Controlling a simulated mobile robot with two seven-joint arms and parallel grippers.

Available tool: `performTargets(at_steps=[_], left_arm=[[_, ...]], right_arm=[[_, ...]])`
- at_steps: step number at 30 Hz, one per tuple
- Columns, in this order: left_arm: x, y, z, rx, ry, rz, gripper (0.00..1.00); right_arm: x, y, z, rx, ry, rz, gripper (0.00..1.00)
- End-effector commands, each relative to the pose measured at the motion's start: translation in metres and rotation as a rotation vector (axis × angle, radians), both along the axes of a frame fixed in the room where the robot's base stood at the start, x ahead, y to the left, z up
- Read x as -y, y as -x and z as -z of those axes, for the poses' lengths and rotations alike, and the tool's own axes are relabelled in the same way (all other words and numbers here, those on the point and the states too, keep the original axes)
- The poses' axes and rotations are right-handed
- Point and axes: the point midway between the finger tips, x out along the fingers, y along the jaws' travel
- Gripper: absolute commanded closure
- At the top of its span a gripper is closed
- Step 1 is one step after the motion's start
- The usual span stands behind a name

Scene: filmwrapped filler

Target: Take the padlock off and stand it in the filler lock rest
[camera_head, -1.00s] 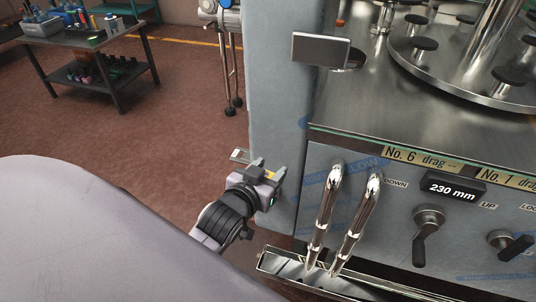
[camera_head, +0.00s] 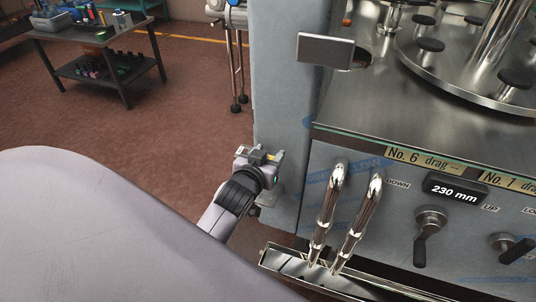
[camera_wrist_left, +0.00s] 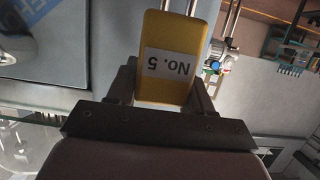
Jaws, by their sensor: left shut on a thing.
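My left gripper (camera_head: 262,156) is shut on a yellow padlock, close to the lower left side of the filler. My right gripper is out of view.
The grey filler cabinet (camera_head: 285,110) stands right of the gripper. Two chromed nozzles (camera_head: 328,210) stand over a metal tray (camera_head: 275,256) at its front. A dark workbench (camera_head: 100,40) is far left. The red-brown floor between is clear.

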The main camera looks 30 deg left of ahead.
Motion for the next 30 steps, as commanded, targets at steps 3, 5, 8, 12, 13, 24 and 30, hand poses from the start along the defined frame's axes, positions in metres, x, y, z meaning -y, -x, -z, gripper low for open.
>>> performTargets(at_steps=[3,5,8,12,13,24,30], left_arm=[[0.000,0.000,0.008,0.001,-0.001,0.000,0.85],[0.000,0.000,0.011,0.001,-0.001,0.000,0.85],[0.000,0.000,0.017,0.001,-0.001,0.000,0.85],[0.000,0.000,0.025,0.001,-0.001,0.000,0.85],[0.000,0.000,0.027,0.001,-0.001,0.000,0.85],[0.000,0.000,0.047,0.001,-0.002,0.001,0.85],[0.000,0.000,0.058,0.002,-0.001,0.000,0.85]], right_arm=[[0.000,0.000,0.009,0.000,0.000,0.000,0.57],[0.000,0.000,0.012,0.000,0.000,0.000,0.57],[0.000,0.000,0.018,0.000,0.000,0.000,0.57],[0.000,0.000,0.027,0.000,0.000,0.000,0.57],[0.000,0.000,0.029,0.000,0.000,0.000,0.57],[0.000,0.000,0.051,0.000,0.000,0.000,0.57],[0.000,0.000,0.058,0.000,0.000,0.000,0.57]])
